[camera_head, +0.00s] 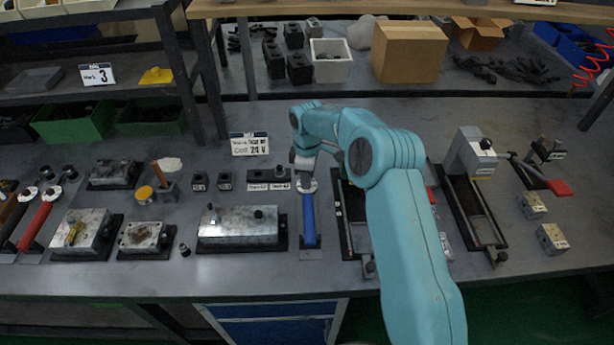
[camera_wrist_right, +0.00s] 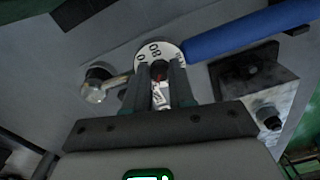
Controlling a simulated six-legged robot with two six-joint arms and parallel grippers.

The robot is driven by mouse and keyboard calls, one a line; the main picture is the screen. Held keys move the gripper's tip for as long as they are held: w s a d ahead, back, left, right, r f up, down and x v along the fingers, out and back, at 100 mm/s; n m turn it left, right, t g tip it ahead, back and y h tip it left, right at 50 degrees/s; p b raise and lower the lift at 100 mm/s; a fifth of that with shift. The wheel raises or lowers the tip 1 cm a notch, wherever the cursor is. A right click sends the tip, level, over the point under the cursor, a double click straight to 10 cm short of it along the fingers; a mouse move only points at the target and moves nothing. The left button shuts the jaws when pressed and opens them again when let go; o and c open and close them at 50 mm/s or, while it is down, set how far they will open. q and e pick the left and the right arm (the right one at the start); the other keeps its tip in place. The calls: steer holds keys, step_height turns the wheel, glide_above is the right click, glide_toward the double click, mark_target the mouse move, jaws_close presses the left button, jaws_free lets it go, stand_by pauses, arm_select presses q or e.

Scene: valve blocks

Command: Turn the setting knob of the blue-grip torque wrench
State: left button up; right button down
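The blue-grip torque wrench (camera_head: 309,220) lies on the bench, its grip toward the front edge and its dial end at the back. In the right wrist view, its blue grip (camera_wrist_right: 250,32) runs to the upper right from a white dial (camera_wrist_right: 146,56) marked with numbers, 80 and 0 among them. My right gripper (camera_head: 304,176) is down at the dial end. Its fingertips (camera_wrist_right: 160,72) stand apart over the dial, with a small dark-red part between them. The knob is mostly hidden, and I cannot tell whether the fingers touch it. My left gripper is not in view.
A metal valve block (camera_head: 238,228) stands left of the wrench, and a black rail fixture (camera_head: 355,225) stands close on its right, partly behind my right arm. The bench front beside the wrench is narrow.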

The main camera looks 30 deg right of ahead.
steer(key=shift+w, duration=0.1)
steer(key=m+b, duration=0.2)
steer(key=m, duration=0.1)
steer(key=shift+m, duration=0.3)
steer(key=m+b, duration=0.1)
steer(key=m, duration=0.2)
steer(key=shift+m+b, duration=0.4)
steer(key=shift+m, duration=1)
steer(key=shift+r+m, duration=0.1)
steer(key=shift+m, duration=0.2)
steer(key=c, duration=1.2)
jaws_free()
